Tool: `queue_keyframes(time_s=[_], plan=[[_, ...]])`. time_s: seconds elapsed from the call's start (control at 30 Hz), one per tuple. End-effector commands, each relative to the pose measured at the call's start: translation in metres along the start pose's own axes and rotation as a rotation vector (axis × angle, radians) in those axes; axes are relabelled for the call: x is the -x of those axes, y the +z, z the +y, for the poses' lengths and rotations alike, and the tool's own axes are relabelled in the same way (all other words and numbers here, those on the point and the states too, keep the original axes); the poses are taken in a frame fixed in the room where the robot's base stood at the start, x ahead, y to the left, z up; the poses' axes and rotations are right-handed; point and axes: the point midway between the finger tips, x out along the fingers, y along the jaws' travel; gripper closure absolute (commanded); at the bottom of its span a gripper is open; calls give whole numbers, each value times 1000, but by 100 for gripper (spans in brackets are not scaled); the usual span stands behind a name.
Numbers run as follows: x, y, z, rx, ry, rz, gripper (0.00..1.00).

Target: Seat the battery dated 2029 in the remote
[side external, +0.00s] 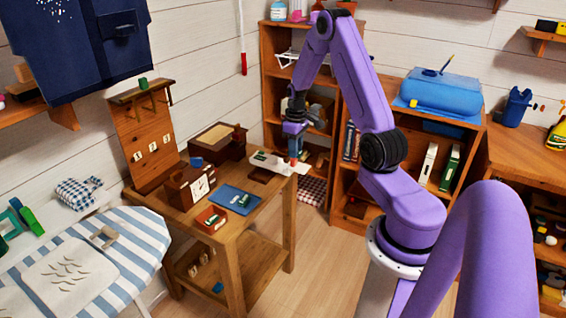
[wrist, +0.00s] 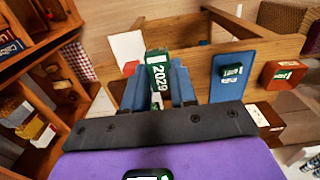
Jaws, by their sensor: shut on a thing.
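The green battery marked 2029 (wrist: 160,72) is between the blue fingers of my gripper (wrist: 160,85) in the wrist view, its printed date facing the camera. My gripper is shut on it. In the side view my gripper (side external: 295,150) is over the far right corner of the wooden table (side external: 240,228), close to a flat white piece (side external: 284,165). The white piece also shows behind the battery in the wrist view (wrist: 127,47). I cannot tell whether this piece is the remote, nor whether the battery touches it; the fingers hide the battery in the side view.
A blue mat (side external: 228,194) with another green battery (side external: 244,200) lies on the table. A red block (side external: 211,219) carries a green item. A clock box (side external: 191,187) and a brown box (side external: 217,143) stand left of my gripper. A shelf (side external: 271,92) rises behind.

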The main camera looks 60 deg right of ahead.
Motion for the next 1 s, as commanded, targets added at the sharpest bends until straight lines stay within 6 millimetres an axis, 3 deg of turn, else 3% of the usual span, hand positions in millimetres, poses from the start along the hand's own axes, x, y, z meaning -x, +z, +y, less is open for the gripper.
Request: queue_keyframes(time_s=[0.33,0.6,1.0], plan=[[-26,-42,31,-1,-1,-1,100],[-63,-66,49,-2,-1,-1,100],[-87,-79,59,-1,-2,-3,100]])
